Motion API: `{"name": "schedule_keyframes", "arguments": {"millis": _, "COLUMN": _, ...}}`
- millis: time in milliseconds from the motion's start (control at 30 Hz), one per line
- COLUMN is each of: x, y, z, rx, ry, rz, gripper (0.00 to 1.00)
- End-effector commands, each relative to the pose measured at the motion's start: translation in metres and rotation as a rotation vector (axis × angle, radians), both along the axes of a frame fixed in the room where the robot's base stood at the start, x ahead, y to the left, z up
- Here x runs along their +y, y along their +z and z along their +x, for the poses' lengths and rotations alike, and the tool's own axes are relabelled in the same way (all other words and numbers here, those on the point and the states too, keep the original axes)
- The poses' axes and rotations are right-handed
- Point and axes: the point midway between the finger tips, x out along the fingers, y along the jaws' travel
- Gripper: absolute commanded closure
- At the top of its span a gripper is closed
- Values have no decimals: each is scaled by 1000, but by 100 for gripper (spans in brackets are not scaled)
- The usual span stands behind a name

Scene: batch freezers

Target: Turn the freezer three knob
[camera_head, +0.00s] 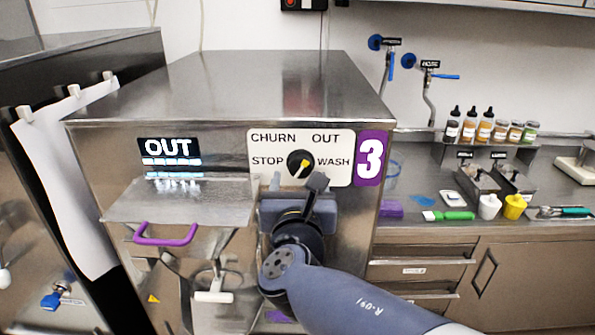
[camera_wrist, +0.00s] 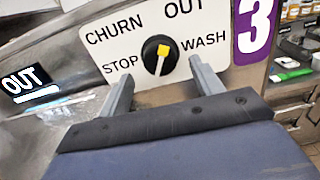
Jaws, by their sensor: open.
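The freezer three knob (camera_head: 299,162) is a round black dial with a yellow pointer, on a white plate marked CHURN, OUT, STOP and WASH. Its pointer leans up and to the right, toward OUT. In the wrist view the knob (camera_wrist: 154,62) shows between and beyond my two grey fingers. My gripper (camera_head: 308,188) is open just below and in front of the knob; in the wrist view my gripper (camera_wrist: 163,84) has one finger on each side, apart from the dial. A purple 3 label (camera_head: 370,158) is right of the plate.
The freezer's display (camera_head: 170,158) reads OUT. Below it a steel lid and a purple handle (camera_head: 165,238) stick out to the left of my arm. A counter (camera_head: 430,232) with bottles (camera_head: 485,127), cups and a green-handled tool stands at the right.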

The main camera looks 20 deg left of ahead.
Motion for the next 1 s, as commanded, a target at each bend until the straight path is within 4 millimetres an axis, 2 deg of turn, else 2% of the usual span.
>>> {"name": "schedule_keyframes", "arguments": {"millis": 33, "x": 1, "y": 0, "z": 8, "rx": 2, "ry": -3, "rz": -3, "gripper": 38}}
{"name": "schedule_keyframes", "arguments": {"millis": 200, "x": 5, "y": 0, "z": 24, "rx": 1, "ry": -2, "rz": -1, "gripper": 38}}
{"name": "schedule_keyframes", "arguments": {"millis": 600, "x": 7, "y": 0, "z": 29, "rx": 1, "ry": 1, "rz": 0, "gripper": 38}}
{"name": "schedule_keyframes", "arguments": {"millis": 1000, "x": 7, "y": 0, "z": 29, "rx": 0, "ry": 0, "rz": 0, "gripper": 70}}
